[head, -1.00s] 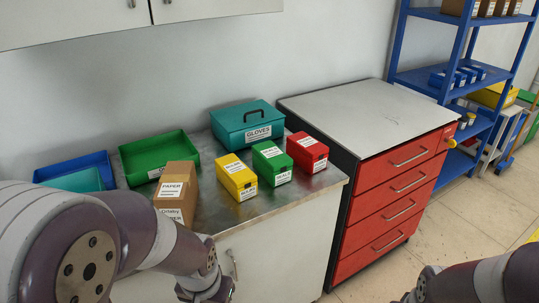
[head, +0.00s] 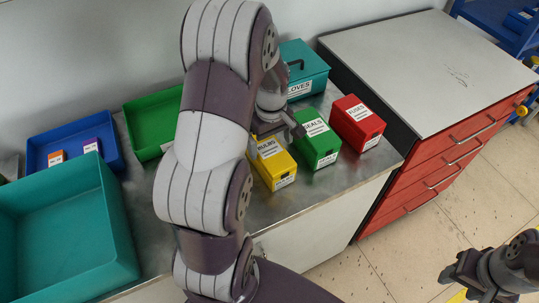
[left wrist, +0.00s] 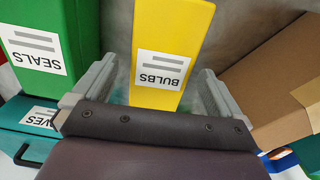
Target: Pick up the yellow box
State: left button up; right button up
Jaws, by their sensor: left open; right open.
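The yellow box (head: 274,165), labelled BULBS, stands on the metal counter, next to the green SEALS box (head: 318,145). My left gripper (head: 277,134) is open just above the back part of the yellow box, and my arm hides part of the box's left side. In the left wrist view the yellow box (left wrist: 165,45) lies between the two open fingers (left wrist: 158,72), with a gap on each side. The green box (left wrist: 42,35) is beyond the left finger. My right gripper (head: 468,277) is open and empty at the lower right, over the floor.
A red FUSES box (head: 357,122) stands right of the green one. A teal GLOVES case (head: 303,72) is behind. Green, blue (head: 112,150) and teal bins are at left. A cardboard box (left wrist: 270,80) is close to the right finger. A red drawer cabinet (head: 440,155) stands at right.

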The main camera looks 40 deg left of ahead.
aim_at(269, 148)
pick_arm(q)
jog(key=f, duration=0.4)
jog(key=f+p, duration=0.1)
jog(key=f, duration=0.1)
jog(key=shift+a, duration=0.35)
jog(key=c, duration=1)
jog(key=shift+r, duration=0.1)
jog(key=shift+c, duration=1.4)
jog(key=shift+r, duration=0.1)
